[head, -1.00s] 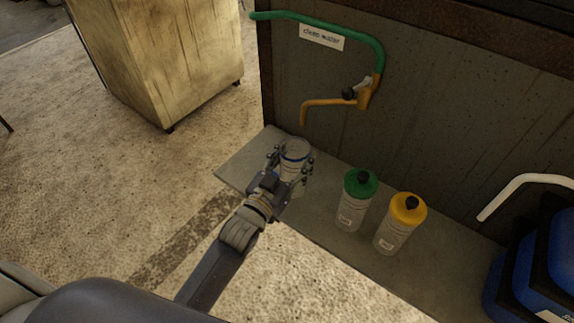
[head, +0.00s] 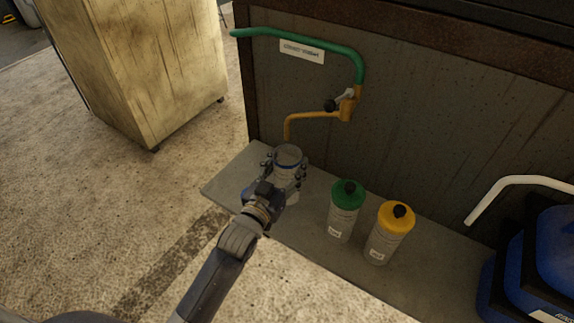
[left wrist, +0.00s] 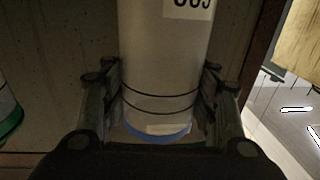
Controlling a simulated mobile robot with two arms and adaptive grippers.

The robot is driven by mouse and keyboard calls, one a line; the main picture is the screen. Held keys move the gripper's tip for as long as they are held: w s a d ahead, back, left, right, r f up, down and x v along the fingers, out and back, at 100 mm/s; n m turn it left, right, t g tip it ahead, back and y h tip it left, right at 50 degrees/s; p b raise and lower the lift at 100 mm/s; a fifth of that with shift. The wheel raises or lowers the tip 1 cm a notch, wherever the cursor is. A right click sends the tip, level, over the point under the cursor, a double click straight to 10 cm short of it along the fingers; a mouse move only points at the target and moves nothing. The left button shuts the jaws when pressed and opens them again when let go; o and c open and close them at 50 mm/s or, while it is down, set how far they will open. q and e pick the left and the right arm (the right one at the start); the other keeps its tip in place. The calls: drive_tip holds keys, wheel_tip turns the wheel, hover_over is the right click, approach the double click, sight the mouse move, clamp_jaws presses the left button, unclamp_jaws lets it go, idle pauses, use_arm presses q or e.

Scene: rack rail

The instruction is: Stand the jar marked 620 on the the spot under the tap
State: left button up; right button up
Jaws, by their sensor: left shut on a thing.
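The jar (head: 288,155) is pale with a blue ring at its top. It looks upright in the head view, at the left end of the grey shelf (head: 230,180). My left gripper (head: 284,171) is shut on its sides. In the left wrist view the jar (left wrist: 165,60) appears inverted, with a cut-off number label that I cannot read surely. The orange tap (head: 312,115) ends just above and behind the jar in the picture. I cannot tell whether the jar's base touches the shelf. The marked spot is not distinguishable. My right gripper is not in view.
A green-capped bottle (head: 343,215) and a yellow-capped bottle (head: 387,238) stand on the shelf to the right. A blue container (head: 540,255) and white pipe (head: 510,185) are farther right. A worn cabinet (head: 140,70) stands at the back left.

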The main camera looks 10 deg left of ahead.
use_arm(q)
drive_tip(key=shift+f, duration=0.55)
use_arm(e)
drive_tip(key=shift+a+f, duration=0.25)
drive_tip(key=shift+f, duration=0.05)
use_arm(q)
drive_tip(key=o, duration=1.5)
drive_tip(key=shift+s+a, duration=0.15)
drive_tip(key=shift+s, duration=0.05)
drive_tip(key=v, duration=0.7)
drive_tip(key=shift+s+b, duration=0.25)
drive_tip(key=shift+b, duration=0.05)
drive_tip(key=shift+s, duration=0.1)
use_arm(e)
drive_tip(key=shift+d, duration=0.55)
